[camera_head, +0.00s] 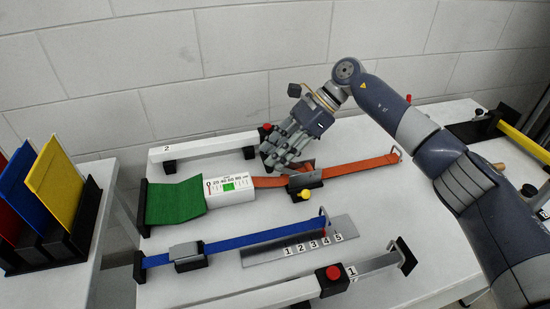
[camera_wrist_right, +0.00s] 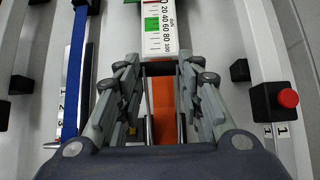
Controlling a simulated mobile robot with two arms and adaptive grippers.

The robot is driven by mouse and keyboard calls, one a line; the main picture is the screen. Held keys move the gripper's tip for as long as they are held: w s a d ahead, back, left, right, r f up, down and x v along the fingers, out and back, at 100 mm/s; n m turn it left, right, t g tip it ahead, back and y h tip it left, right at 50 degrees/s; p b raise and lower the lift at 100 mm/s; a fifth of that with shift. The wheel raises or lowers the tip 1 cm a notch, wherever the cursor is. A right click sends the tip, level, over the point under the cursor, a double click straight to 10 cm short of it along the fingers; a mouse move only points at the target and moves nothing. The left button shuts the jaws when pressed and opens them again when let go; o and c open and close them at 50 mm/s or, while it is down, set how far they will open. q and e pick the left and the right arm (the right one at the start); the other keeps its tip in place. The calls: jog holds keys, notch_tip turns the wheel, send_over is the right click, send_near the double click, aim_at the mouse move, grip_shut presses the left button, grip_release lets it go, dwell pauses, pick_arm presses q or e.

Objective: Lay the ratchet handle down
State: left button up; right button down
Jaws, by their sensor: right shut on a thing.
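My right gripper (camera_head: 280,160) is above the orange strap (camera_head: 362,167), shut on the ratchet handle (camera_head: 304,166). In the right wrist view, the handle's dark crossbar (camera_wrist_right: 161,68) sits between the fingertips, with the orange strap below. The handle is raised from the ratchet body (camera_head: 305,181), which sits on the strap and has a yellow knob (camera_head: 303,195) at its front. The fingers partly hide the handle, so its exact angle is hard to tell. My left gripper is not in view.
A white gauge box (camera_head: 229,191) and green mat (camera_head: 176,201) lie left of the ratchet. A blue strap (camera_head: 260,238) with a numbered plate (camera_head: 345,227) runs in front. White rails with red buttons (camera_head: 333,273) lie front and back. Coloured panels (camera_head: 53,185) stand at left.

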jog(key=shift+w+d+r, duration=0.1)
jog(key=shift+w+r, duration=0.1)
jog(key=shift+r, duration=0.35)
jog(key=shift+d+r+b, duration=0.15)
jog(key=shift+d+b, duration=0.1)
jog(key=shift+b, duration=0.1)
jog(key=shift+d+f, duration=0.25)
jog(key=shift+d, duration=0.05)
dwell(1.6)
dwell(0.5)
